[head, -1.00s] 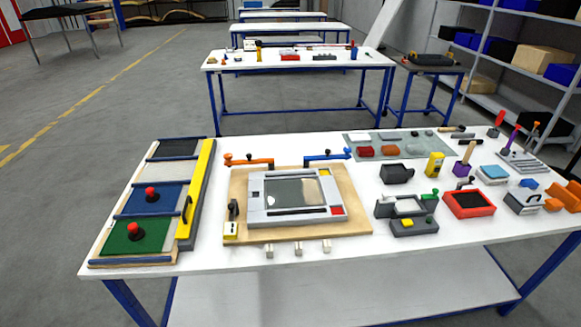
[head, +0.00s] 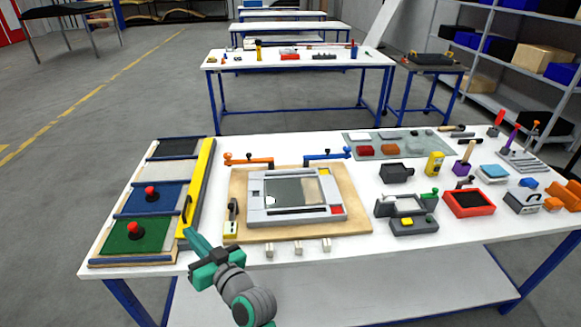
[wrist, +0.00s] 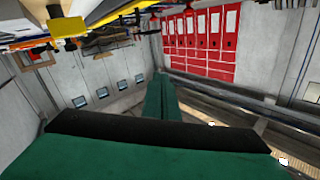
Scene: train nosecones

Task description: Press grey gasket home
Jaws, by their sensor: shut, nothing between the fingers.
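A light grey frame (head: 256,216) lies on a wooden board (head: 362,226) on the table and surrounds a glassy window (head: 290,191). A thin darker grey rim borders the window; I cannot tell whether this is the gasket, or how deep it sits. My gripper (head: 190,236), with teal fingers, is at the table's front left edge. It is left of and in front of the frame, apart from it. In the wrist view its fingers (wrist: 160,97) are together and empty, pointing away from the frame.
Orange (head: 250,160) and blue (head: 325,155) clamp arms stand behind the frame. A yellow bar (head: 203,170) and panels with red knobs (head: 136,230) lie left. White blocks (head: 298,247) line the front edge. Several parts and tools fill the right side.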

